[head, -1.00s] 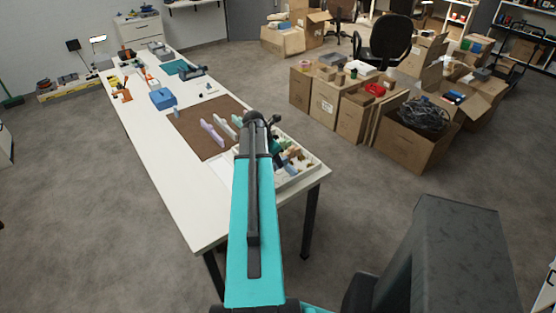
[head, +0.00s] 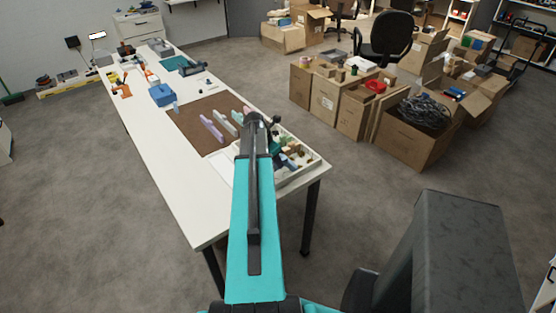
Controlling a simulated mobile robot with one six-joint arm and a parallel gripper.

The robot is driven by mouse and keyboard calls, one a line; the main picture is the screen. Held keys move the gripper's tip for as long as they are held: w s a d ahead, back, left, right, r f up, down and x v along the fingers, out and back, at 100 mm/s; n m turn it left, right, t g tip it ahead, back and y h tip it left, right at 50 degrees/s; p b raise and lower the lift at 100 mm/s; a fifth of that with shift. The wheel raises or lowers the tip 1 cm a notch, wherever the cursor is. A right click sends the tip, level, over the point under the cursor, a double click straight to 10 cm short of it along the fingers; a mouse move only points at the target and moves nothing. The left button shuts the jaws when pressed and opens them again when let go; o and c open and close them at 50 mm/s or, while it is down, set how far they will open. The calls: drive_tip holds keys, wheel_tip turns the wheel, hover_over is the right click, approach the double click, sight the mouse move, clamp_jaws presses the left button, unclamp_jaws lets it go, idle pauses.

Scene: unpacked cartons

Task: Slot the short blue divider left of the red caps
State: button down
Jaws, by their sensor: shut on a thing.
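The white compartment tray (head: 316,161) sits at the near right corner of the white table, with several small coloured things in it. My gripper (head: 279,155) is low over the tray, mostly hidden behind my wrist and forearm. It is shut on a small blue piece (head: 281,161), seemingly the short blue divider, though little of it shows. I cannot tell whether that piece touches the tray. Red caps cannot be made out; my arm covers part of the tray.
A brown mat (head: 190,124) left of the tray holds a lilac divider (head: 211,129), a pale divider (head: 225,123) and a light-blue piece (head: 175,107). A blue box (head: 162,95) stands farther back. Cartons (head: 328,94) stand on the floor beyond the table. The table's left front is clear.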

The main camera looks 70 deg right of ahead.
drive_tip(key=shift+f+b, duration=0.5)
drive_tip(key=shift+f, duration=0.95)
drive_tip(key=c, duration=1.7)
unclamp_jaws()
drive_tip(key=shift+r, duration=0.1)
drive_tip(key=shift+b+v, duration=1.55)
drive_tip(key=shift+v, duration=5.3)
